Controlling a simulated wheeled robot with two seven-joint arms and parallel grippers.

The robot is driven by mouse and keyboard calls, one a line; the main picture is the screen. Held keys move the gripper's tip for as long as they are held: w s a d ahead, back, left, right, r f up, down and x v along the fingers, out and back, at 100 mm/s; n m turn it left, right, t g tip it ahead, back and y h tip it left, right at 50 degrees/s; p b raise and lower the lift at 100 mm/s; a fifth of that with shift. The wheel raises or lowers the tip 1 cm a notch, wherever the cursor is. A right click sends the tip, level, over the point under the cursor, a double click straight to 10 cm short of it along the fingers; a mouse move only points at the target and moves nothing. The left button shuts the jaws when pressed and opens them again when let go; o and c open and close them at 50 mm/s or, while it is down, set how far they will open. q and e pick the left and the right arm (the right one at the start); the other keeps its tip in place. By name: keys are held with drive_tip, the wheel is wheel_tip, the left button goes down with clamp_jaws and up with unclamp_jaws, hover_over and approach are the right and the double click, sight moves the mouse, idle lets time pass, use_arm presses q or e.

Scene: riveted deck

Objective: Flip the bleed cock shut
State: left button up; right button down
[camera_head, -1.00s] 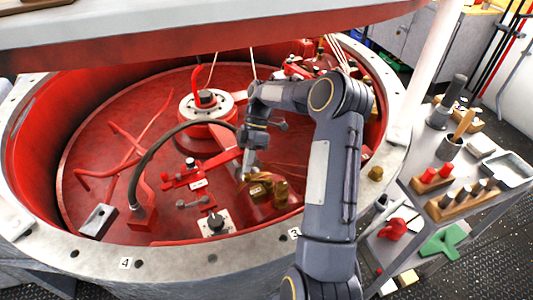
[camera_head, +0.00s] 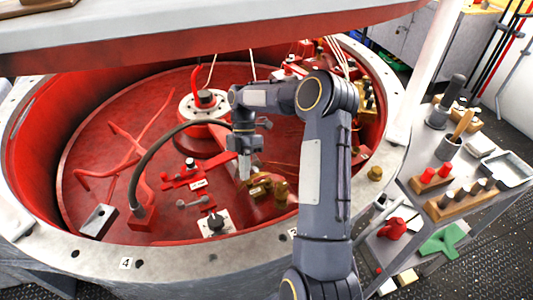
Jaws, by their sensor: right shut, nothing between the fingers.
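My right gripper (camera_head: 244,174) hangs fingers-down inside the red round housing, with its fingers closed together and empty. Just right of and below its fingertips is a small brass fitting (camera_head: 261,188) on a red body, which looks like the bleed cock. The fingertips are close to its left end; I cannot tell whether they touch it. The lever's exact position is too small to make out. A second, upright brass fitting (camera_head: 281,193) stands beside it on the right. My left gripper is not in view.
A dark curved hose (camera_head: 150,160) arches left of my gripper. A white-plated knob (camera_head: 216,223) and a red bracket (camera_head: 190,178) sit on the housing floor. The pale rim (camera_head: 190,262) runs around the front. A tool cart (camera_head: 415,185) stands at right.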

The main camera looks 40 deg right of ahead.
drive_tip(key=v, duration=0.7)
drive_tip(key=shift+w+d+r, duration=0.15)
drive_tip(key=shift+d+r, duration=0.05)
drive_tip(key=shift+r, duration=0.1)
idle(0.6)
